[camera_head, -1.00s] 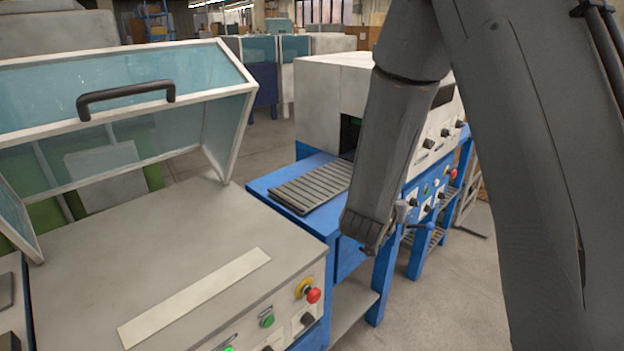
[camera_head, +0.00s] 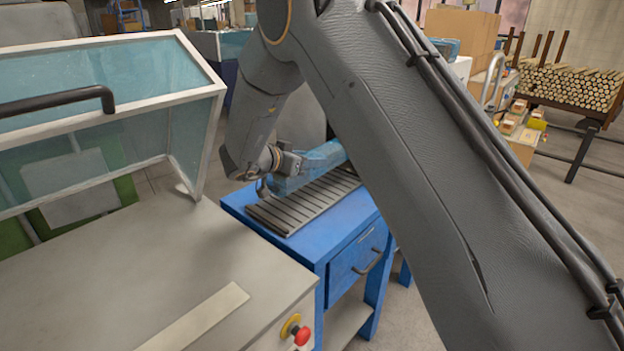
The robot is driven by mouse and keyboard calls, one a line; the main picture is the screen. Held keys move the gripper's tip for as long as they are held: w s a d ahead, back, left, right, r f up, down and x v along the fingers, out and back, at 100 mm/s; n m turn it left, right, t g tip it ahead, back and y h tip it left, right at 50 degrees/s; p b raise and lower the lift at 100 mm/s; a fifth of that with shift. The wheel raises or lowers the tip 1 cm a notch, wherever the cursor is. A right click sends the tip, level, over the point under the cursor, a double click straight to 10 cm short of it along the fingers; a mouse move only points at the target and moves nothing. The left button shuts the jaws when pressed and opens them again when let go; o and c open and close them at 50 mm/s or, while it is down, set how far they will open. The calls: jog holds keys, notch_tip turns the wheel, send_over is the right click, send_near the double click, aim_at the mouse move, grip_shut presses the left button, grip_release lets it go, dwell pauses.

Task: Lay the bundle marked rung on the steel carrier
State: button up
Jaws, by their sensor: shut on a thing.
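My gripper (camera_head: 288,162) is shut on a blue bundle (camera_head: 318,160), seen partly from the side beyond my arm. The bundle is long and lies along the slatted grey steel carrier (camera_head: 285,212), over its far part. I cannot tell whether it touches the slats or hangs just above them. The near slats are bare. The carrier sits on a blue bench (camera_head: 340,232). My arm hides the bundle's right end and part of the bench. No marking on the bundle can be read.
A grey-topped machine (camera_head: 190,265) with a raised clear guard (camera_head: 150,80) and a red stop button (camera_head: 301,335) stands at the left, close to the bench. A rack of round wood pieces (camera_head: 570,85) and cardboard boxes (camera_head: 462,38) stand at the back right.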

aim_at(311, 177)
jog(key=shift+f+p, duration=0.55)
jog(key=shift+f, duration=2.35)
jog(key=shift+f, duration=0.15)
jog(key=o, duration=1.5)
